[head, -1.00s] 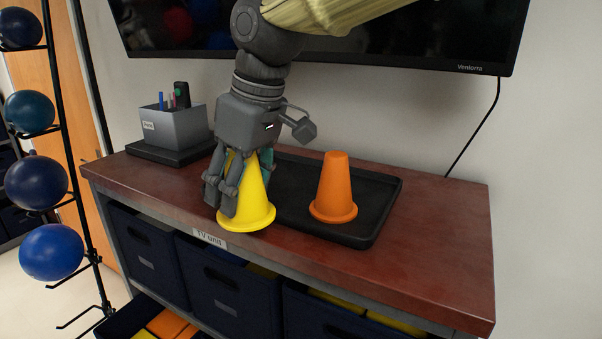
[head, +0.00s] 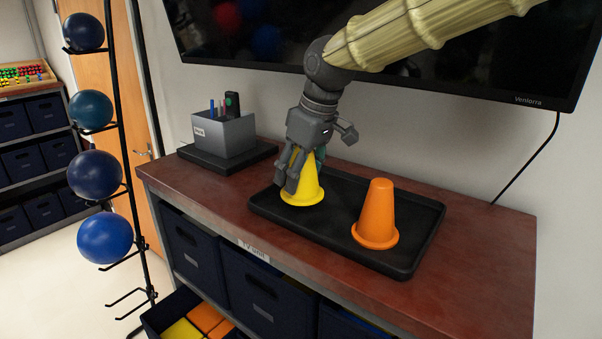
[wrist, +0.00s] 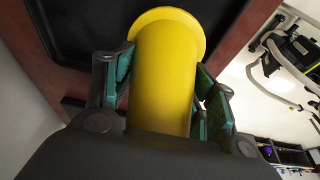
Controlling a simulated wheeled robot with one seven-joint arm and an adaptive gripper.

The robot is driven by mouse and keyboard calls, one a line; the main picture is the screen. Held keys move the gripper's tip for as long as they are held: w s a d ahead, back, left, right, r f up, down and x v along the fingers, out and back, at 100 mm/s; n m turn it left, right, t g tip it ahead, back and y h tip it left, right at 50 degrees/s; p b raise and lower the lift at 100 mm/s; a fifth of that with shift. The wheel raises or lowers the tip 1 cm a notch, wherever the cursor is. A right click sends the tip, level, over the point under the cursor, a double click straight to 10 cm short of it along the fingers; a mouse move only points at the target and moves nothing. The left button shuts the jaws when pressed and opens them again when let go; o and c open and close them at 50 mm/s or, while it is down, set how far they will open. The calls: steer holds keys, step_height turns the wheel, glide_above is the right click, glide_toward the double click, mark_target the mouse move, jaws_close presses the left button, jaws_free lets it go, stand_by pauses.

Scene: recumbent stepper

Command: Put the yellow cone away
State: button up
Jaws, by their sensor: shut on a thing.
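The yellow cone (head: 304,191) stands upright over the left part of the black tray (head: 405,258) on the wooden unit top. My gripper (head: 303,170) is shut on its upper part from above. In the wrist view the yellow cone (wrist: 165,75) lies between the teal finger pads, its wide base toward the dark tray (wrist: 85,30). I cannot tell whether its base touches the tray. The cone's tip is hidden by my gripper. An orange cone (head: 377,215) stands upright on the tray, to the right and nearer the front.
A grey pen box (head: 224,135) stands on a dark slab at the unit's left end. A wall screen (head: 420,60) hangs close behind my arm. Blue bins (head: 190,250) fill the shelf below, one pulled out with coloured blocks. A ball rack (head: 105,240) stands at left.

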steer(key=shift+w+r, duration=0.2)
steer(key=shift+w, duration=0.35)
steer(key=shift+w+f+p, duration=0.5)
steer(key=shift+w+f, duration=0.05)
steer(key=shift+w, duration=0.25)
steer(key=shift+f+p, duration=0.35)
steer(key=shift+p, duration=0.05)
steer(key=shift+s+d+f+p, duration=0.1)
steer(key=shift+s+f+p, duration=0.35)
steer(key=shift+f+p, duration=0.15)
steer(key=shift+f, duration=0.35)
steer(key=shift+w+f, duration=0.25)
steer(key=shift+s, duration=0.1)
steer(key=shift+s, duration=0.1)
